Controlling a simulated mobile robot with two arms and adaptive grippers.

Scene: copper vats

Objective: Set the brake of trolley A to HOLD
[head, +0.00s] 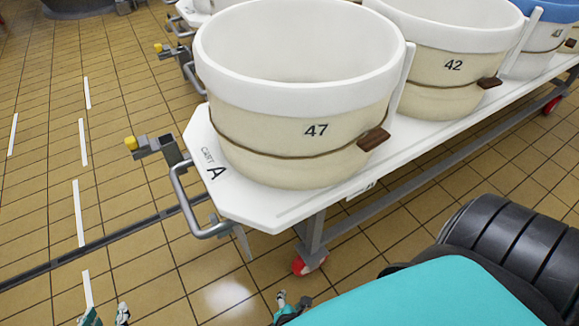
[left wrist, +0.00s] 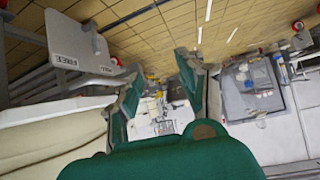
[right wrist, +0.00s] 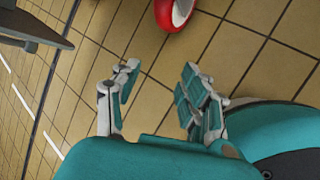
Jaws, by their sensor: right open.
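Trolley A (head: 262,212) is a white cart marked "CART A", with a grey bar handle (head: 205,232) at its near left end. A grey bracket with a yellow knob (head: 131,143) sticks out beside that end; I cannot tell whether it is the brake. In the left wrist view, a pale plate (left wrist: 80,45) carries a label that seems to read FREE. My left gripper (head: 105,316) is at the bottom left, open and empty; its spread fingers show in the left wrist view (left wrist: 160,88). My right gripper (head: 291,303) is open and empty below the trolley's corner, also in its wrist view (right wrist: 155,92).
Vat 47 (head: 270,125) and vat 42 (head: 440,75) stand on the trolley. A red caster (head: 308,262) is under its near corner, also in the right wrist view (right wrist: 174,12). Tiled floor at left is open, crossed by a dark floor channel (head: 100,247).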

